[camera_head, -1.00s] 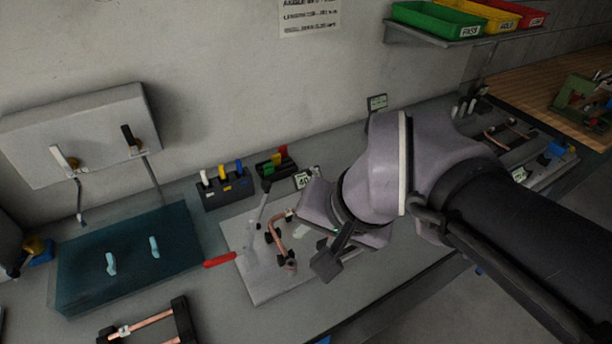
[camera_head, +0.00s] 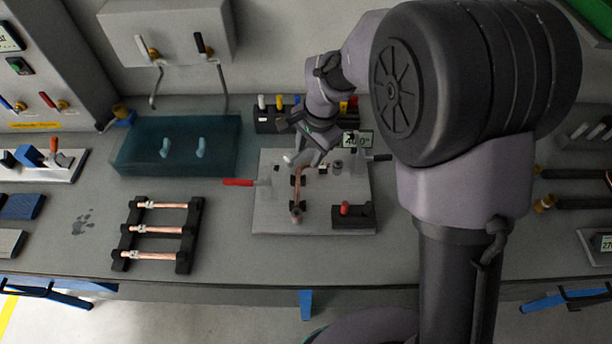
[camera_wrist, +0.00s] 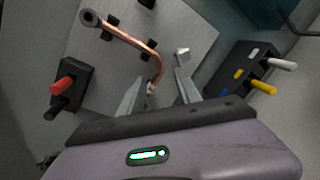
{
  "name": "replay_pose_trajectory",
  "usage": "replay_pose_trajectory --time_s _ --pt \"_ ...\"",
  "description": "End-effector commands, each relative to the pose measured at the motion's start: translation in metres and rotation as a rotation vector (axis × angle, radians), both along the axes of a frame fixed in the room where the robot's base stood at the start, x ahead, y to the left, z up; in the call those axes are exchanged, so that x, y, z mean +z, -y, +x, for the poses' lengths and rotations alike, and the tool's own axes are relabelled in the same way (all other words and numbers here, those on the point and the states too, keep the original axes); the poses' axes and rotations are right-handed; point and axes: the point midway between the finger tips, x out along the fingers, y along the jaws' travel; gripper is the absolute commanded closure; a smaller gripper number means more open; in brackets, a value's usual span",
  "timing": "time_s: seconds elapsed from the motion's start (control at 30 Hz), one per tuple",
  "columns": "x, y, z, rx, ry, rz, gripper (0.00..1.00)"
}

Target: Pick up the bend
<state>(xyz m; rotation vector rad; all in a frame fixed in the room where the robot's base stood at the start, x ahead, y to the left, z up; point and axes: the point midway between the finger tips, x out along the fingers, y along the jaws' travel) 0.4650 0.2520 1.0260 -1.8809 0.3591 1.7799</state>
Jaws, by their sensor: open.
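The bend (camera_head: 297,190) is a curved copper tube lying in dark holders on a grey plate (camera_head: 270,218). In the wrist view the bend (camera_wrist: 130,38) runs from a dark round end at upper left and curves toward my fingers. My gripper (camera_head: 303,158) is over the back of the plate in the head view, partly hidden by my arm. In the wrist view my gripper (camera_wrist: 163,78) is open, its fingers apart. The bend's curved end shows close to the left finger tip; I cannot tell whether they touch.
A red-handled tool (camera_head: 238,183) is at the plate's left edge. A black block with a red knob (camera_head: 345,210) sits at its front right. A rack of copper tubes (camera_head: 187,262) and a teal tank (camera_head: 130,150) stand left. Coloured pegs (camera_wrist: 264,88) stand near my gripper.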

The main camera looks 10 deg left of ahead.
Motion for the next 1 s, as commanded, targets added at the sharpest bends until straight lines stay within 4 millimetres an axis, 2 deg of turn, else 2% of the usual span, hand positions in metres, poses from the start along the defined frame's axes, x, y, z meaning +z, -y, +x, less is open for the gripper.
replay_pose_trajectory --time_s 0.13,0.3,0.5,0.53,0.73,1.0 --pt "-0.017 -0.002 -0.001 0.001 -0.002 -0.001 0.60" --pt "-0.051 -0.006 0.000 0.000 -0.002 -0.001 0.60" --pt "-0.052 -0.007 0.001 0.000 0.000 0.000 0.60" --pt "-0.052 -0.007 0.001 0.000 0.000 0.000 0.62" --pt "-0.052 -0.007 0.001 0.000 0.000 0.000 1.00" --pt "-0.052 -0.007 0.001 0.000 0.000 0.000 1.00"
